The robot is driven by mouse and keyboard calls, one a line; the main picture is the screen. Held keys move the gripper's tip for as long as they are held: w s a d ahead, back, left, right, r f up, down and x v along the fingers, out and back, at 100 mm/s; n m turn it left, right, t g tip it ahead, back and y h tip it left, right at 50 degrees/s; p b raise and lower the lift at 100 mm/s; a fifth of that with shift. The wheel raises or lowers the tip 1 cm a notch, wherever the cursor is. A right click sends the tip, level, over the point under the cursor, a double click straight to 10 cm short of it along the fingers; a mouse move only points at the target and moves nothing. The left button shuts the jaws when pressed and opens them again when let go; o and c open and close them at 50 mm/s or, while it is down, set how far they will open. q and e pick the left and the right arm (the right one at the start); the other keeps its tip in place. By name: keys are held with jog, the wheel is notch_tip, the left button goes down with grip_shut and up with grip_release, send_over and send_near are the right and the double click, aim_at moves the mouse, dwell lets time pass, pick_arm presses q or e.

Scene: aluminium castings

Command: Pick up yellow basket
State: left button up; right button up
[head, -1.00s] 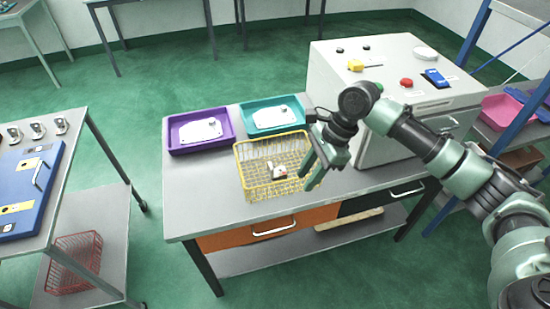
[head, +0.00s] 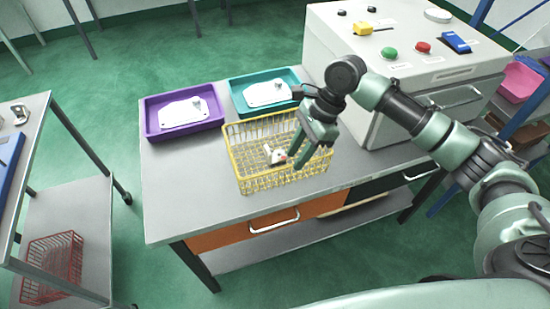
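The yellow wire basket (head: 250,177) stands upright on the grey table, towards its front. One finger reaches over the inside of the basket. The gripper hides part of the right rim, and I cannot tell whether it touches the wire. My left gripper is not in view.
A purple tray (head: 152,128) and a teal tray (head: 236,95), each with a casting, stand behind the basket. A large grey machine (head: 395,125) with buttons stands close on the right. A red basket (head: 40,270) is on the left cart's lower shelf. The table's front left is clear.

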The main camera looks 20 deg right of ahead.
jog(key=p+x, duration=0.1)
jog(key=x, duration=0.7)
jog(key=shift+a+f, duration=0.1)
grip_shut()
jog(key=shift+w, duration=0.15)
dwell(1.1)
